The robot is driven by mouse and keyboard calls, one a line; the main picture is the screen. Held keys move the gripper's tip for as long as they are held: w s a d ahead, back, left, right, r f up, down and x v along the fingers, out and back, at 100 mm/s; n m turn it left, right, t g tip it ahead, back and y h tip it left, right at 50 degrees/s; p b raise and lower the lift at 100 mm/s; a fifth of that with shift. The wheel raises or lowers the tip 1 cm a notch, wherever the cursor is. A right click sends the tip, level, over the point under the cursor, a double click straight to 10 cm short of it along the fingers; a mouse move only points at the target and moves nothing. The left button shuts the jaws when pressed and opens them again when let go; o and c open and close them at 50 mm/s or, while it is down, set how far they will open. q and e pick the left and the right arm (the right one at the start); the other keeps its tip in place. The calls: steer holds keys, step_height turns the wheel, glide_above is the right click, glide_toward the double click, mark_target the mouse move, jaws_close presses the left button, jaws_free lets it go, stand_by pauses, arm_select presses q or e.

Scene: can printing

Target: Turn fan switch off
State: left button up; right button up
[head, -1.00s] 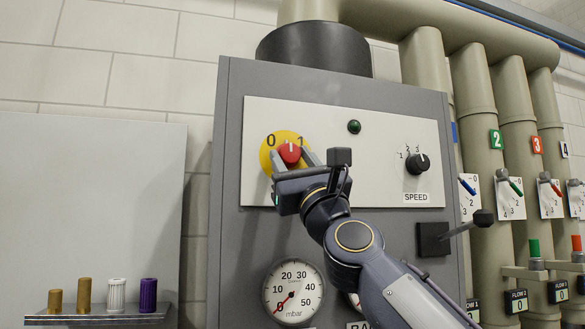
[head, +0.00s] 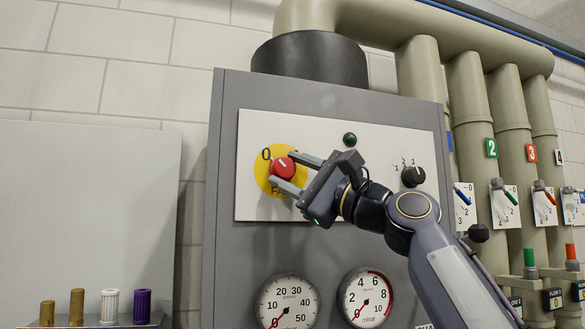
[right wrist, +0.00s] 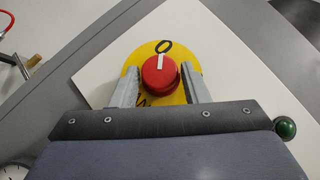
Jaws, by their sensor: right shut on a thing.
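The fan switch is a round red knob (head: 282,168) with a white mark, on a yellow disc (head: 264,181) on the white panel. In the right wrist view the knob (right wrist: 159,77) has its white mark turned up to the "0". My right gripper (head: 287,168) is shut on the knob, one finger on each side of it. Its fingers also show in the right wrist view (right wrist: 160,88). The gripper covers the right part of the disc in the head view. My left gripper is not in view.
A dark green lamp (head: 350,139) and the black speed knob (head: 412,176) are on the same panel. Two gauges (head: 287,302) sit below. Pipes with levers (head: 503,192) stand at the right. A shelf (head: 96,325) with several small cylinders is at the lower left.

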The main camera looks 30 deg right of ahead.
stand_by(0.6)
steer(key=o, duration=0.8)
steer(key=shift+o, duration=0.2)
steer(key=shift+s+d+f+b, duration=0.2)
steer(key=shift+s+f+b, duration=0.1)
steer(key=shift+s+b, duration=0.05)
steer(key=b+v, duration=0.3)
steer(key=v, duration=0.3)
steer(key=shift+s+d, duration=0.2)
steer(key=shift+s, duration=0.2)
